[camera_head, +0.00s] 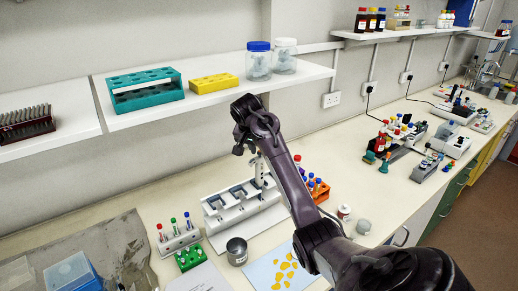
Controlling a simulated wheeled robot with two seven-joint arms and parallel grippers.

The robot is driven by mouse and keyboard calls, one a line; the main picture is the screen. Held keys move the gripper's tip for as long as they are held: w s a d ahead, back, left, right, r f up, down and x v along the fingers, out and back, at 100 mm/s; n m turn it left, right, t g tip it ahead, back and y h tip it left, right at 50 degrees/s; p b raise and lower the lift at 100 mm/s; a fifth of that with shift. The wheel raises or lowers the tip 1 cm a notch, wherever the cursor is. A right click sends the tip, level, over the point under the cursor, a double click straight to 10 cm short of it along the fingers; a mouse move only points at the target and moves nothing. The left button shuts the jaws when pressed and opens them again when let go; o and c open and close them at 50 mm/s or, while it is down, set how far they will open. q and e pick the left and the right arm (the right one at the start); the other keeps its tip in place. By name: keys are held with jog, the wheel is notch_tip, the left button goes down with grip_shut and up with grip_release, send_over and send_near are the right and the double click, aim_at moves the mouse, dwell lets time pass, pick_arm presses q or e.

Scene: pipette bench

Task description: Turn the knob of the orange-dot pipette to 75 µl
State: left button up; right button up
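A white rack (231,213) with several slots stands on the bench in the middle of the head view. One pale, upright pipette (259,172) shows at the rack's right end, partly hidden by my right arm. I cannot make out an orange dot, the knob's scale or its setting. My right arm reaches in from the lower right, and its dark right gripper (250,147) points down at the top of this pipette. The fingers are too small and too covered to tell whether they touch or grip it. My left gripper is not in view.
A white tube rack (178,242), a green block (189,258) and a metal cup (237,251) stand left and in front. An orange rack (320,193) stands close right of my arm. A shelf (217,92) overhangs behind.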

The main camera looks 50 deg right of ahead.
jog(key=shift+d+f, duration=0.15)
jog(key=shift+d, duration=0.1)
grip_shut()
jog(key=shift+n+t+y, duration=0.3)
jog(key=shift+n+t, duration=0.1)
jog(key=shift+n, duration=0.5)
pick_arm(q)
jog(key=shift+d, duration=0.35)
pick_arm(e)
jog(key=shift+s+n, duration=0.1)
jog(key=shift+n, duration=0.5)
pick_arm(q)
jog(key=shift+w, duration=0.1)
